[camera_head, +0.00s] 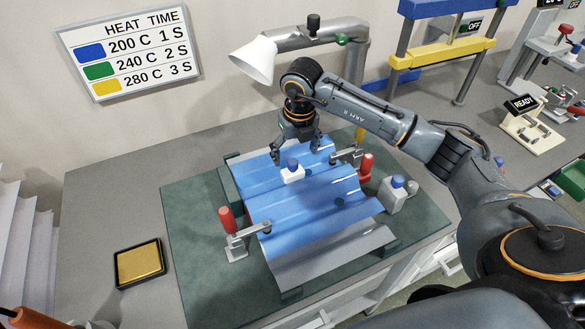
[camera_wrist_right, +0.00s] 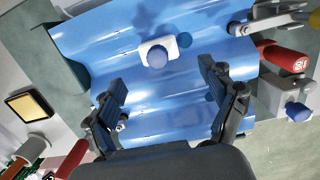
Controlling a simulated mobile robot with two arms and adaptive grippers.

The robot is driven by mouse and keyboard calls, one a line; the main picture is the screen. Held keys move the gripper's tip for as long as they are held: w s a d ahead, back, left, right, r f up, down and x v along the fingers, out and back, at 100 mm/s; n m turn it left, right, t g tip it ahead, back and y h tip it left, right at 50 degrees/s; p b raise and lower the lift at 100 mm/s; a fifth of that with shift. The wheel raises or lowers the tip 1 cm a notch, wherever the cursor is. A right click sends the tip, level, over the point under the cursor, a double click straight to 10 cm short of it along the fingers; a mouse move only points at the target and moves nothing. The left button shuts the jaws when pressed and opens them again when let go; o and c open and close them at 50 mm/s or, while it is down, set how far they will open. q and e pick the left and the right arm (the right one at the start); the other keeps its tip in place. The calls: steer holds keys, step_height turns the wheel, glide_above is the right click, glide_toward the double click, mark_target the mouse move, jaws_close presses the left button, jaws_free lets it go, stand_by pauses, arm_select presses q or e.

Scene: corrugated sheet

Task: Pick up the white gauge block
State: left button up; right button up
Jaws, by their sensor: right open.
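The white gauge block (camera_head: 292,176), with a blue round knob on top, sits on the blue corrugated sheet (camera_head: 310,210). In the right wrist view the white block (camera_wrist_right: 171,46) lies beyond my fingertips, near the middle of the picture. My right gripper (camera_head: 298,153) is open and empty, above and a little behind the block in the head view. Its two fingers (camera_wrist_right: 163,78) are spread wide in the wrist view, apart from the block. My left gripper is not in view.
Red-handled clamps (camera_head: 227,220) (camera_head: 365,168) stand at the sheet's sides. A grey block with a blue knob (camera_head: 393,196) stands to the right. A white lamp shade (camera_head: 254,60) hangs behind the gripper. A gold-faced tray (camera_head: 139,263) lies left; the bench around it is clear.

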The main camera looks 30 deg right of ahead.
mark_target(293, 163)
steer(key=shift+w+f, duration=0.15)
steer(key=shift+f, duration=0.55)
steer(key=shift+w+f, duration=0.1)
steer(key=shift+f, duration=0.2)
step_height(293, 163, down, 2)
steer(key=shift+w+f+p, duration=0.15)
steer(key=shift+f+p, duration=0.05)
steer(key=shift+p, duration=0.75)
steer(key=shift+w+f, duration=0.2)
steer(key=shift+f, duration=1)
steer(key=shift+w+f, duration=0.1)
steer(key=shift+f, duration=0.2)
steer(key=shift+c, duration=0.8)
steer(key=c, duration=1.2)
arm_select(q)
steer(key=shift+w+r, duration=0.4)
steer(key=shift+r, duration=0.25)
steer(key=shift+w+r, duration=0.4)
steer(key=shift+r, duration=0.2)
arm_select(e)
steer(key=shift+r, duration=0.1)
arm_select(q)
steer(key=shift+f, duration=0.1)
